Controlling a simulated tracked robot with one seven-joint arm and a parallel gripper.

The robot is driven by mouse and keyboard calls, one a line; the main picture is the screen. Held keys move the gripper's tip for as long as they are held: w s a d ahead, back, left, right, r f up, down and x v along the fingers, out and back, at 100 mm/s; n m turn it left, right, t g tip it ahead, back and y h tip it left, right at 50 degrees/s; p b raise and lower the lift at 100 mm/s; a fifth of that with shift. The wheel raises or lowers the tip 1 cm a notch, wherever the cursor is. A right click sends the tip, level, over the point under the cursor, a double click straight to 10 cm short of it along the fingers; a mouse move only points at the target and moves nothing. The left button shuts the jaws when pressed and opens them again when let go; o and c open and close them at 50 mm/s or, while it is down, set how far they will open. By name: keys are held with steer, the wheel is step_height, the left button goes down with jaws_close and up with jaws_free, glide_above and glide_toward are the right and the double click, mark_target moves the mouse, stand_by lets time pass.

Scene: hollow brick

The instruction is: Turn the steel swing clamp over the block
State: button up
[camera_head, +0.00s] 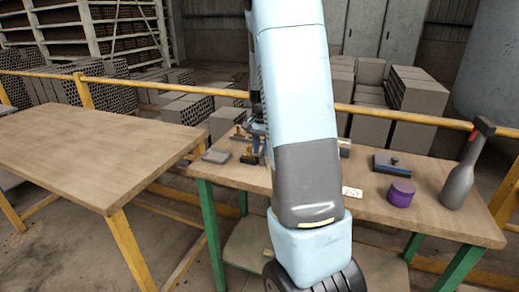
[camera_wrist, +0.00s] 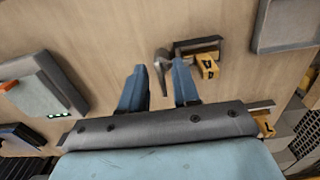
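In the wrist view, a grey steel piece (camera_wrist: 161,64), which looks like the swing clamp, stands just beyond my fingertips and between their lines. Beside it on the right is a dark block-like fixture (camera_wrist: 198,44) with a yellow part (camera_wrist: 208,66) with dark marks. My gripper (camera_wrist: 160,72) has two blue fingers, spread apart with nothing seen held between them. I cannot tell whether a finger touches the steel piece. In the head view my arm hides most of this area; only part of my gripper (camera_head: 258,130) shows at its left edge.
On the workbench (camera_head: 430,213) stand a purple jar (camera_head: 401,192), a blue-and-dark tool (camera_head: 392,165) and a grey bottle-shaped thing (camera_head: 460,182). A grey device (camera_wrist: 45,85) is left in the wrist view. An empty wooden table (camera_head: 95,150) stands left.

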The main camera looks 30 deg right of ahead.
steer(key=shift+r, duration=0.1)
steer(key=shift+r, duration=0.3)
step_height(320, 180, up, 13)
stand_by(0.7)
